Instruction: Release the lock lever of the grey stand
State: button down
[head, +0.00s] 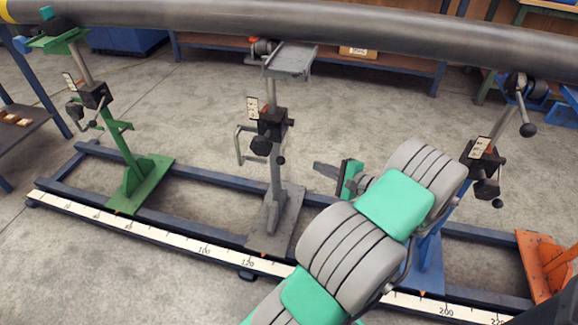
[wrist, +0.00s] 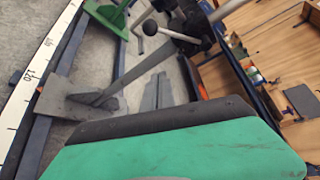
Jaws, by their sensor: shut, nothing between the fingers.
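The grey stand (head: 276,185) stands on the rail left of my arm, with a black clamp block (head: 272,123) on its post. A round black knob (head: 260,145) is on the block, and a small black ball (head: 281,160) hangs below it. I cannot tell which part is the lock lever. A grey bent handle (head: 240,145) sticks out to the left. My gripper (head: 324,169) is shut and empty, right of the post and apart from it, lower than the block. In the wrist view the post slants up to the black clamp block (wrist: 190,30), partly cut off by the top edge.
A long dark pipe (head: 330,28) runs overhead. A green stand (head: 125,160) is to the left; a blue stand (head: 428,262) is partly behind my arm, and an orange one (head: 545,265) is at right. The rail's scale strip (head: 160,235) runs in front.

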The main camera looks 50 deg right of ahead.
aim_at(285, 143)
jog(key=w+a+b, duration=0.3)
jog(key=w+b, duration=0.1)
jog(key=w, duration=0.5)
jog(key=shift+a+f, duration=0.25)
jog(key=shift+a, duration=0.15)
jog(key=shift+w+r, duration=0.1)
